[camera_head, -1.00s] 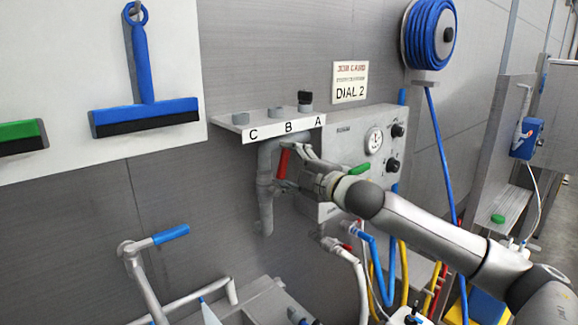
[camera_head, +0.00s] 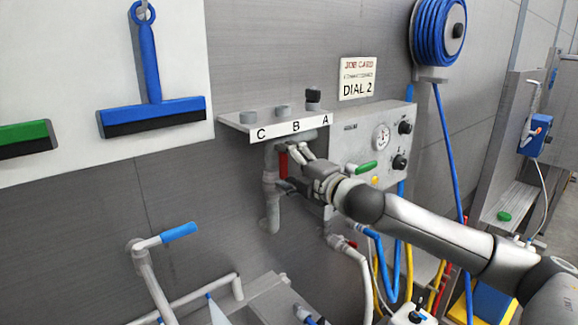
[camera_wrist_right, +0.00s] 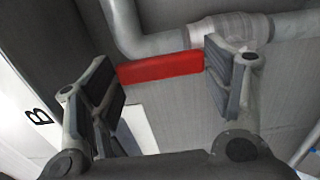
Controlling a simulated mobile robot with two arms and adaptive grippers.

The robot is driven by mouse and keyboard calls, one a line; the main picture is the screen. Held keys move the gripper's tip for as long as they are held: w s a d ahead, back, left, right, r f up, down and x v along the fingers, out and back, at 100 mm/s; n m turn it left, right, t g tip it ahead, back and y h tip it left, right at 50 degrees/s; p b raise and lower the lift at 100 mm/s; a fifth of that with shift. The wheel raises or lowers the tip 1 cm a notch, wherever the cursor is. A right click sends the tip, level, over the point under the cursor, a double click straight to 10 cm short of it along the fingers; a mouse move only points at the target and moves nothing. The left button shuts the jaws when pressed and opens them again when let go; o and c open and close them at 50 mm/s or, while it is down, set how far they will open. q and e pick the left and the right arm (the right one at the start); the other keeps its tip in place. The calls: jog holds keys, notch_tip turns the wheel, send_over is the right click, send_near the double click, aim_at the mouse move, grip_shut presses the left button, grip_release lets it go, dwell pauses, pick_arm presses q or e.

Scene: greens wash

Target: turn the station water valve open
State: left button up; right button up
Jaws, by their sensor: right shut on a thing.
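The water valve is a grey wall pipe (camera_head: 270,190) with a red lever handle (camera_head: 283,166), below the shelf lettered C, B, A. In the right wrist view the red handle (camera_wrist_right: 160,68) lies crosswise between the fingers, in front of the grey pipe and its valve body (camera_wrist_right: 222,28). My right gripper (camera_head: 287,168) reaches in from the right and is shut on the handle; it also shows in the wrist view (camera_wrist_right: 160,85). The fingers hide part of the handle in the head view. My left gripper is not in view.
The lettered shelf (camera_head: 268,132) sits just above my right gripper. A grey panel (camera_head: 347,147) with a gauge, black knobs and a green handle is close on the right. Hoses (camera_head: 388,265) hang below. A blue-handled lever (camera_head: 180,232) stands lower left.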

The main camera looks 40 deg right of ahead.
jog(key=o, duration=1.4)
jog(key=shift+o, duration=0.2)
